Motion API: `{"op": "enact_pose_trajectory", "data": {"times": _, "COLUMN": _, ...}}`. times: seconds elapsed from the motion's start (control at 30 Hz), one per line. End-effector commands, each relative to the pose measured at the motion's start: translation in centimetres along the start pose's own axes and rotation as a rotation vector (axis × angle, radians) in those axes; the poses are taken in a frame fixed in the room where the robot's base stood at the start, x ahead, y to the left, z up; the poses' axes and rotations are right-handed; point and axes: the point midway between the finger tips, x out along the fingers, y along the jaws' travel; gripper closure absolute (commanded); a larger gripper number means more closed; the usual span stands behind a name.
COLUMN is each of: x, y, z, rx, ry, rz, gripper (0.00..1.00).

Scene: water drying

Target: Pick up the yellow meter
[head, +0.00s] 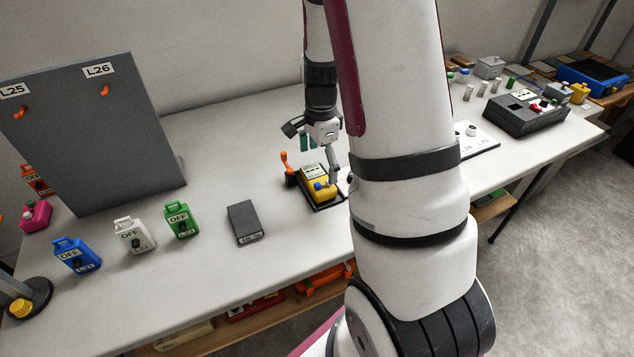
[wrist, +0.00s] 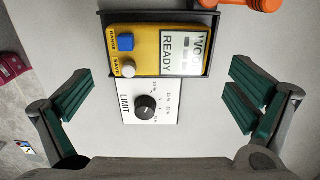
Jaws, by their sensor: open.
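The yellow meter (wrist: 145,68) lies in a dark tray (wrist: 209,60) at the top middle of the wrist view. It has a blue button, a white knob and a label reading READY. In the head view the yellow meter (head: 318,190) sits on the white table, partly covered by my gripper. In the head view my gripper (head: 318,150) is above the meter. The gap between fingers and meter is hard to judge.
A white LIMIT dial plate (wrist: 152,104) adjoins the tray. An orange handle (head: 284,160) stands beside the meter. A dark grey box (head: 244,222) and green, white and blue OFF units (head: 180,219) stand to the left. A grey panel (head: 95,135) rises behind them.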

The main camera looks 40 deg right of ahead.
Motion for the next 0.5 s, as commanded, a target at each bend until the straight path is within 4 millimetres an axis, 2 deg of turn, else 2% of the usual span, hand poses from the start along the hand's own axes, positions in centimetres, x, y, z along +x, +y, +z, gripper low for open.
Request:
{"op": "enact_pose_trajectory", "data": {"times": 0.1, "x": 1.9, "y": 0.2, "z": 0.6, "rx": 0.0, "ry": -0.001, "rz": 0.004, "gripper": 0.0}}
{"op": "enact_pose_trajectory", "data": {"times": 0.3, "x": 4.2, "y": 0.2, "z": 0.8, "rx": 0.0, "ry": -0.001, "rz": 0.003, "gripper": 0.0}}
{"op": "enact_pose_trajectory", "data": {"times": 0.5, "x": 4.5, "y": 0.2, "z": 0.7, "rx": 0.0, "ry": 0.0, "rz": 0.0, "gripper": 0.0}}
